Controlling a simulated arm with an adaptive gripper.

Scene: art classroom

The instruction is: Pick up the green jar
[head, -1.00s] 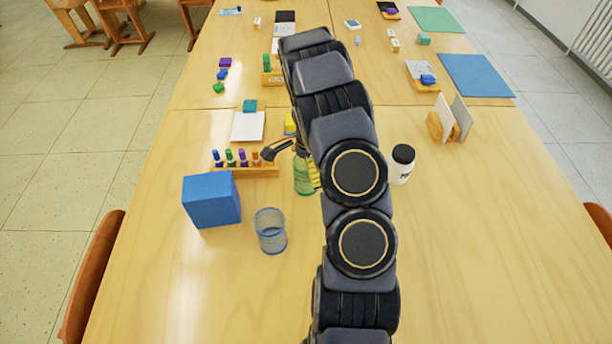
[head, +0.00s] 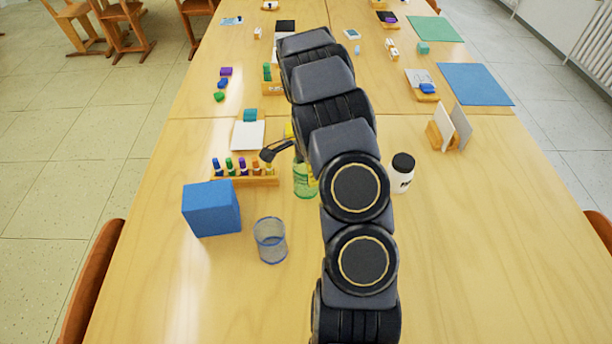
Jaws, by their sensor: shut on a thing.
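The green jar (head: 303,184) is see-through and upright, just left of my arm in the middle of the near table. My arm hides its right side. My gripper (head: 284,150) is at the jar's top, mostly hidden behind my arm; one dark finger part sticks out to the left. It is shut on the jar. Whether the jar's base touches the table is hard to tell.
A blue box (head: 211,208) and a clear cup (head: 270,240) stand to the left in front. A marker rack (head: 245,180) is left of the jar. A white bottle with a black lid (head: 402,174) stands to the right. The front right of the table is clear.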

